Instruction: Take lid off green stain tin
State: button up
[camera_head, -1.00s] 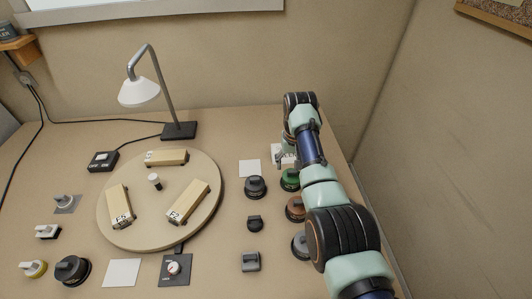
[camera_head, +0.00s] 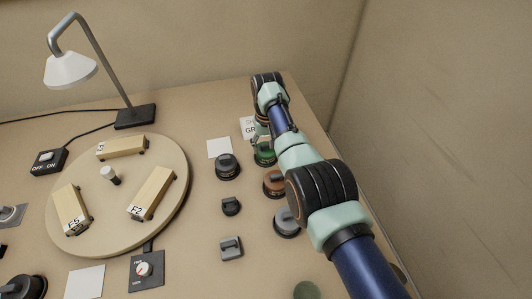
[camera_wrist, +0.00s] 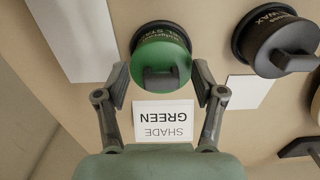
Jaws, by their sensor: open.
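The green stain tin (camera_wrist: 155,50) shows in the wrist view with a green lid (camera_wrist: 163,62) on it, topped by a dark raised grip (camera_wrist: 161,78). In the head view the tin (camera_head: 265,156) stands at the back right, partly hidden by my arm. My gripper (camera_wrist: 160,85) is open, with one finger on each side of the lid's near part in the wrist view. I cannot tell whether the fingers touch it or how high they are. A white card reading SHADE GREEN (camera_wrist: 164,120) lies beside the tin.
A black wax tin (camera_wrist: 277,42) stands beside the green one. A copper-brown tin (camera_head: 274,183) and a grey tin (camera_head: 287,222) are near my arm. A round turntable (camera_head: 170,213) carries labelled blocks at left. A green round thing (camera_head: 306,290) shows at the bottom edge.

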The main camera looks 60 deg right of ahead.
jog(key=shift+w, duration=0.1)
jog(key=shift+c, duration=0.8)
jog(key=c, duration=0.8)
